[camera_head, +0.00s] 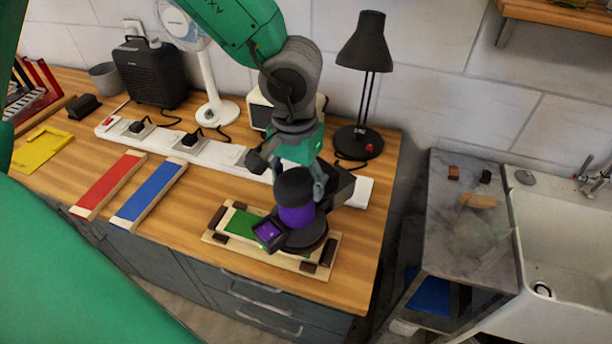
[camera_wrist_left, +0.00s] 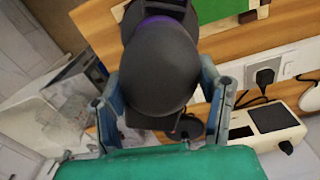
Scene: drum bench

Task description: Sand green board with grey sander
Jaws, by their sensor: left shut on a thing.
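The sander (camera_head: 295,215) has a dark grey knob, a purple body and a round dark base. It sits over the right part of the green board (camera_head: 240,224), hiding that part. The green board lies in a light wooden frame (camera_head: 213,237) with brown blocks, near the bench's front edge. My left gripper (camera_head: 298,183) comes down from above and is shut on the sander's knob. In the left wrist view the dark knob (camera_wrist_left: 160,70) sits between both fingers, and the green board (camera_wrist_left: 222,10) shows at the top. My right gripper is not in view.
A red board (camera_head: 110,184) and a blue board (camera_head: 150,193) lie to the left. Behind are a white power strip (camera_head: 218,153), a fan (camera_head: 210,90), a black heater (camera_head: 150,72) and a black lamp (camera_head: 366,50). A sink (camera_head: 560,220) stands at right.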

